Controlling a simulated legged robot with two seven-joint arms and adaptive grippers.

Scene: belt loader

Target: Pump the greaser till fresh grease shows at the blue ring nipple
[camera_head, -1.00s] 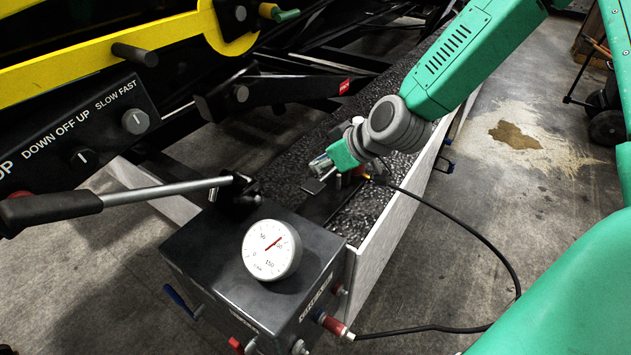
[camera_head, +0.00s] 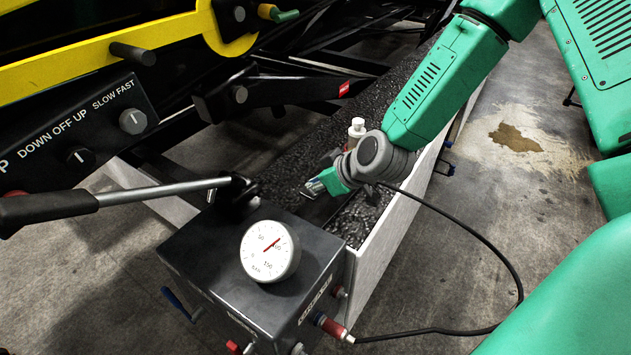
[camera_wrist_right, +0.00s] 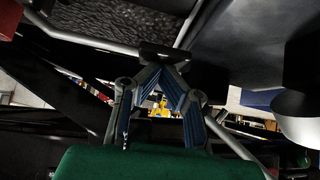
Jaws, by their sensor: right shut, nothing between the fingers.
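A dark box (camera_head: 215,243) carries a white round gauge (camera_head: 270,251) with a red needle. A steel pump lever (camera_head: 150,192) with a black grip (camera_head: 45,208) joins the box top at its back. A red fitting (camera_head: 334,327) on the box's front right joins a black hose; a small blue part (camera_head: 319,317) shows beside it. I cannot tell whether this is the blue ring nipple, and no grease is discernible there. My right gripper (camera_head: 312,188) is behind the box, apart from the lever. Its fingers (camera_wrist_right: 162,60) meet, empty, in the right wrist view. My left gripper is out of view.
A long trough (camera_head: 400,232) with dark granular lining lies behind the box. A bottle with a white cap (camera_head: 357,127) stands there beyond my wrist. The black hose (camera_head: 503,258) loops over the floor at right. A control panel (camera_head: 90,125) and yellow beam (camera_head: 100,55) bound the left.

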